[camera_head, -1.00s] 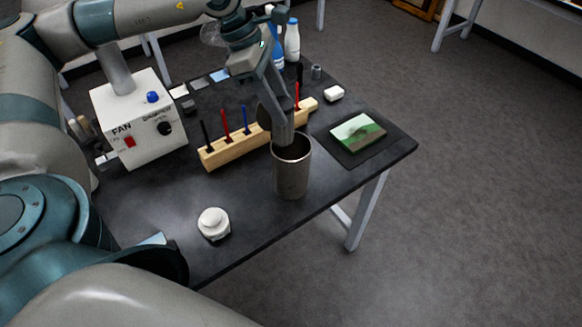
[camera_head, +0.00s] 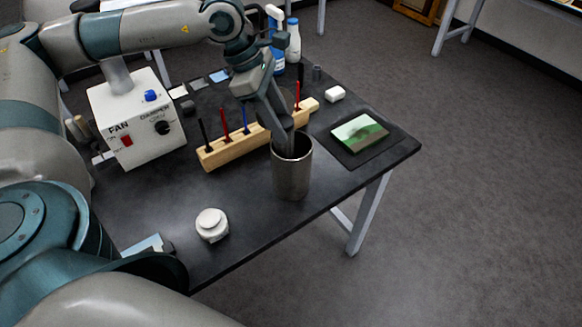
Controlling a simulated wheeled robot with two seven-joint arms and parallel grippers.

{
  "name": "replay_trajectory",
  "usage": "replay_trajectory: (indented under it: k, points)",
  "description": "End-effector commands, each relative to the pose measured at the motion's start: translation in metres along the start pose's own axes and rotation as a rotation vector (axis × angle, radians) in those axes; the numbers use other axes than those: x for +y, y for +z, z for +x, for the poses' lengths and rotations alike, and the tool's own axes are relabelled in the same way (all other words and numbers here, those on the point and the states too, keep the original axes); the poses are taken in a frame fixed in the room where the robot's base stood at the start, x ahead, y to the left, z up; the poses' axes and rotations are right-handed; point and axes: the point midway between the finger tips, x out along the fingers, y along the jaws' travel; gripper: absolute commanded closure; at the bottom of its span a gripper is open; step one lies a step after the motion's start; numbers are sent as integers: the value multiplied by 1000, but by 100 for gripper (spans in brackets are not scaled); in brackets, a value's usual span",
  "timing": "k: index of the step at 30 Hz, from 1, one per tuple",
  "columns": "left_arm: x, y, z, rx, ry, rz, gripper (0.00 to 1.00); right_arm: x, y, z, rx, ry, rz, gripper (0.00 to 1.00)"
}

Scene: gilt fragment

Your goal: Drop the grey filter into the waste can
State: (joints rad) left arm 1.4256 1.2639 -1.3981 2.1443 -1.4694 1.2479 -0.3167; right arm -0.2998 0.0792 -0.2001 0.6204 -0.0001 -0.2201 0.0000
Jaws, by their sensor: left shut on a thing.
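The waste can (camera_head: 292,174), a grey metal cylinder, stands upright near the table's front right edge. My left gripper (camera_head: 283,138) points down at the can's mouth, with its fingertips inside the rim at the back left. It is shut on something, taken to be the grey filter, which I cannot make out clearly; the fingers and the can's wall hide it. My right gripper is out of view.
A wooden rack (camera_head: 235,151) with upright coloured tools stands just behind the can. A green picture block (camera_head: 360,133) lies on a dark mat to the right. A white jar (camera_head: 212,225) stands front left, the fan box (camera_head: 133,118) back left. The front tabletop between jar and can is clear.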

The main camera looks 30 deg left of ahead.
Motion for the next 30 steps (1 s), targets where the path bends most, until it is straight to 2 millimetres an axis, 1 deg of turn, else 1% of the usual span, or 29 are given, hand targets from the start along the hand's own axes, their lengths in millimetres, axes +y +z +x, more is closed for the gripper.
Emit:
replay_trajectory:
  k: [1,2,3,4,21,26,30]
  points:
    - [0,0,0,0,0,0,61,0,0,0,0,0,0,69]
    - [0,0,0,0,0,0,54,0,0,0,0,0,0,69]
    - [0,0,0,0,0,0,44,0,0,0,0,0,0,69]
    - [0,0,0,0,0,0,41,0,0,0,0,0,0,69]
    - [1,0,-2,0,2,-2,41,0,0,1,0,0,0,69]
    - [2,-1,-11,0,4,-3,41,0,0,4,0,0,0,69]
    - [2,-1,-28,-1,6,-3,41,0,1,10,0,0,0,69]
